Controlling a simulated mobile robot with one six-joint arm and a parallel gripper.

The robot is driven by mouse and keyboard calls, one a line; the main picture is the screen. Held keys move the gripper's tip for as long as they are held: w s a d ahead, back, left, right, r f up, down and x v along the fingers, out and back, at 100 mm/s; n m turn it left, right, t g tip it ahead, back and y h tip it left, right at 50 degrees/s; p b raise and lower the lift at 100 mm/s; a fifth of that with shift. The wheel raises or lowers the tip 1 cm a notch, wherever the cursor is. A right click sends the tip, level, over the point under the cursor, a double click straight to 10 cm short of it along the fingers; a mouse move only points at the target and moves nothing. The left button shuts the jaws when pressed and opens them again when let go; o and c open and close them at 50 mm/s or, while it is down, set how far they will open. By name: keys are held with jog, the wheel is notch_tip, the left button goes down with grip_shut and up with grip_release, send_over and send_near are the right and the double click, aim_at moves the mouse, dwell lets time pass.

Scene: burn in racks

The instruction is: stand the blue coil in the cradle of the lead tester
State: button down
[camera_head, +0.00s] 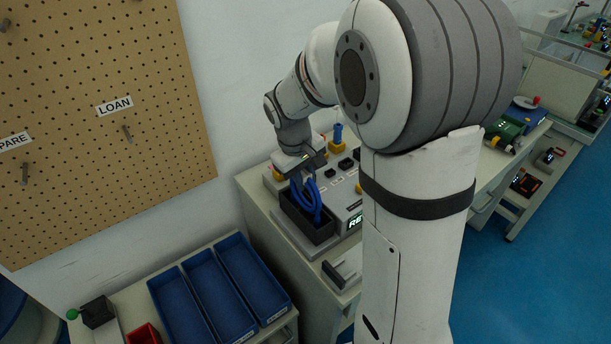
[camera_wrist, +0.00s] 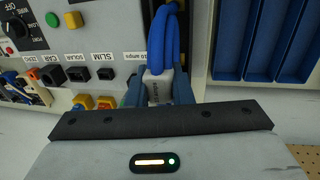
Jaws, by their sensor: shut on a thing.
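The blue coil (camera_head: 311,200) is a bundle of blue cable loops. My gripper (camera_head: 303,176) is shut on its upper end, and the loops hang below the fingers. In the wrist view my gripper (camera_wrist: 158,88) has its fingers on either side of a light grey piece at the end of the blue coil (camera_wrist: 163,42). The cradle (camera_head: 307,229) is a dark open box on the lead tester (camera_head: 343,199). The lower loops are at its opening and look to be inside; whether they touch the bottom is hidden.
The lead tester's panel carries labelled sockets, buttons and a dial (camera_wrist: 20,28). A lit display (camera_head: 356,221) sits right of the cradle. Blue bins (camera_head: 218,290) stand at the lower left, and a grey bracket-like block (camera_head: 342,272) is in front. My arm hides part of the bench.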

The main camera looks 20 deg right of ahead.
jog(key=c, duration=1.2)
grip_release()
notch_tip(320, 180, up, 8)
jog(key=a, duration=0.1)
jog(key=shift+s+a+f, duration=0.15)
jog(key=shift+s+a, duration=0.1)
